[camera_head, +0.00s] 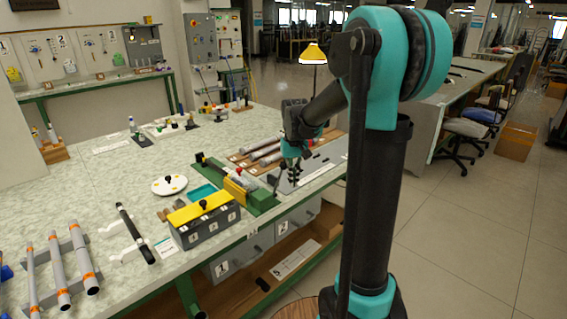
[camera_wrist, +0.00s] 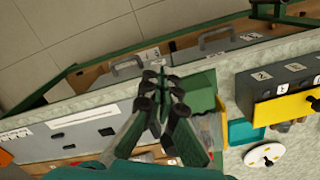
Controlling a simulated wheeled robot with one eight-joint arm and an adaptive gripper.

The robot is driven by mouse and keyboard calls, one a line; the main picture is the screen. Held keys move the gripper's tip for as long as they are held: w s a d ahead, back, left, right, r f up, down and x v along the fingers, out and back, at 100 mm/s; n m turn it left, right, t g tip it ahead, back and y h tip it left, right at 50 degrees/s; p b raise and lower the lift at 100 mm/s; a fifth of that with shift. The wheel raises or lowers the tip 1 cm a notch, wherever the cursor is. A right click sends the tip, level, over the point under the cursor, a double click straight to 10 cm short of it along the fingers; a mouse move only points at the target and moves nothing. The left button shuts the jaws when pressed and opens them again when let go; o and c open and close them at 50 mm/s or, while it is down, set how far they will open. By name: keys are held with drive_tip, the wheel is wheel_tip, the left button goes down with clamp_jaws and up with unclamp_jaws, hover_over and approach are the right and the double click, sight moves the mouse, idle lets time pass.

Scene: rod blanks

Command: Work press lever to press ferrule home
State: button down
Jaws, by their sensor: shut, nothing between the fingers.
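The green press (camera_head: 264,202) sits near the front edge of the bench, with a yellow plate (camera_head: 235,192) and a small red knob (camera_head: 239,171) by it. A thin dark upright piece (camera_head: 277,182), perhaps the press lever, stands at its right end. My gripper (camera_head: 293,179) is shut and empty, pointing down just right of the press. In the wrist view my gripper (camera_wrist: 160,92) is beside the green end block of the press (camera_wrist: 199,92). I cannot tell whether the fingers touch the lever. I cannot make out the ferrule.
A grey box with a yellow lid (camera_head: 203,208) stands left of the press. A white disc with a black knob (camera_head: 169,185) and a teal tray (camera_head: 202,193) lie behind it. Grey rods (camera_head: 265,152) lie on a brown board beyond. Pale tubes (camera_head: 59,270) lie front left.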

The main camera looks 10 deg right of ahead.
drive_tip(key=shift+w, duration=0.1)
drive_tip(key=w+a, duration=0.9)
drive_tip(key=w, duration=0.3)
drive_tip(key=shift+w+a, duration=0.15)
drive_tip(key=shift+w, duration=0.25)
idle(1.3)
drive_tip(key=shift+s+d, duration=4.95)
drive_tip(key=shift+s, duration=1.95)
wheel_tip(320, 180, up, 8)
drive_tip(key=s+d+f+m+t, duration=0.1)
drive_tip(key=s+d+f+t, duration=0.2)
drive_tip(key=s+f, duration=1.4)
drive_tip(key=s+t, duration=0.1)
drive_tip(key=s, duration=0.3)
drive_tip(key=shift+d+f, duration=0.2)
drive_tip(key=shift+f, duration=0.1)
